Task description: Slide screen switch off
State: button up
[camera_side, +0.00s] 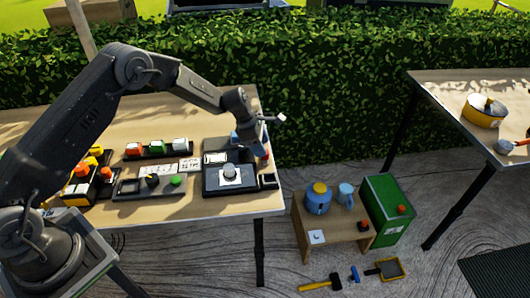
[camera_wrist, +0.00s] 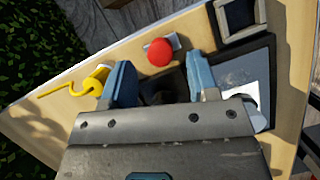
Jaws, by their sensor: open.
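My gripper (camera_wrist: 160,80) is open, its two blue fingers apart, over the right end of the table. In the side view my gripper (camera_side: 256,145) hangs low above the back right of a dark panel (camera_side: 210,187). The dark panel also shows in the wrist view (camera_wrist: 262,56), on the right, with a pale sheet-like area on it. A small dark block (camera_wrist: 162,88) shows between the fingers, partly hidden by the gripper body. I cannot tell whether it is the screen switch, and no clearly marked switch shows.
A red round button (camera_wrist: 160,52) lies just beyond the fingertips. A yellow hooked piece (camera_wrist: 92,82) is beside the left finger. A dark square frame (camera_wrist: 238,16) is at the top right; it also shows in the side view (camera_side: 268,181). Control boxes (camera_side: 148,187) crowd the table leftward.

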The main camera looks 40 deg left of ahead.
jog(key=shift+x, duration=1.85)
jog(key=shift+c, duration=0.4)
jog(key=c, duration=0.8)
jog(key=shift+s+d, duration=0.8)
jog(key=shift+s, duration=0.1)
jog(key=shift+c, duration=0.2)
jog(key=o, duration=0.9)
